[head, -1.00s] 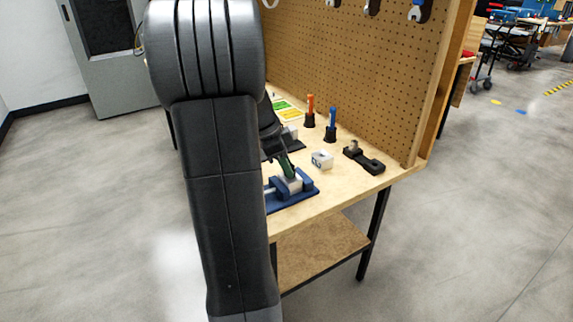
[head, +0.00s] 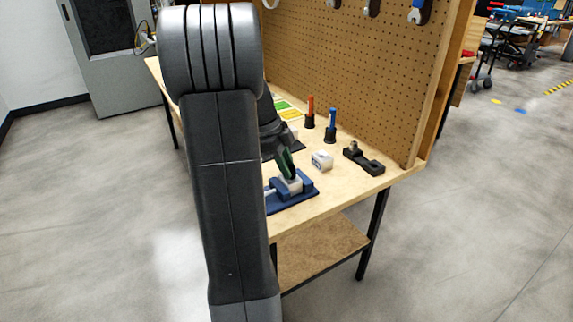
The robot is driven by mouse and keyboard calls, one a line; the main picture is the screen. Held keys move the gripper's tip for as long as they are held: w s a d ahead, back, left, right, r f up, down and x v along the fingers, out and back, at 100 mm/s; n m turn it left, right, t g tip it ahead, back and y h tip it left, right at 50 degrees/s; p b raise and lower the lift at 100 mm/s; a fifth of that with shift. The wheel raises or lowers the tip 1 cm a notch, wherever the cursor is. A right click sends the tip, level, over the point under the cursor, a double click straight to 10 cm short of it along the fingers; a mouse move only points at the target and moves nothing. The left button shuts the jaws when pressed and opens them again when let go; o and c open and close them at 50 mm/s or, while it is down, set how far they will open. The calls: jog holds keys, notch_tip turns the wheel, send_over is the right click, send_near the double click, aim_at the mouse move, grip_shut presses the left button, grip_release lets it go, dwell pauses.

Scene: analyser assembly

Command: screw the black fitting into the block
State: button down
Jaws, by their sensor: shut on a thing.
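A blue vise (head: 300,196) stands near the front edge of the workbench, partly hidden behind my arm. A pale grey block (head: 291,186) sits between its jaws. My gripper (head: 287,171), dark with a green part, is at the top of the block and tilted in the picture. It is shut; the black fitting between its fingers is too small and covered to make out. I cannot tell how deep the fitting sits in the block.
A white block-like part (head: 322,160) and a black bracket-like fixture (head: 364,159) lie right of the vise. Orange (head: 310,108) and blue (head: 332,121) handled tools stand in black holders behind. A pegboard (head: 350,70) closes the back. Bare bench top lies at front right.

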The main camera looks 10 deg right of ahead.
jog(key=shift+w+d+r+m+g+p, duration=0.15)
jog(key=shift+m+g+p, duration=0.3)
jog(key=shift+m, duration=0.45)
jog(key=shift+m+g+y+p, duration=0.25)
jog(key=shift+m+y+p, duration=0.15)
jog(key=shift+m, duration=0.7)
jog(key=shift+m+y+p, duration=0.3)
jog(key=shift+m+p, duration=0.25)
jog(key=shift+m, duration=0.25)
jog(key=shift+w+d+m+g+y+p, duration=0.1)
jog(key=shift+m+g+y+p, duration=0.25)
jog(key=shift+m, duration=0.85)
jog(key=m+y+p, duration=0.1)
jog(key=m+p, duration=0.1)
jog(key=shift+d+m+g, duration=0.15)
jog(key=shift+m+g, duration=0.1)
jog(key=shift+m, duration=0.05)
jog(key=shift+m+y, duration=0.35)
jog(key=shift+m, duration=0.35)
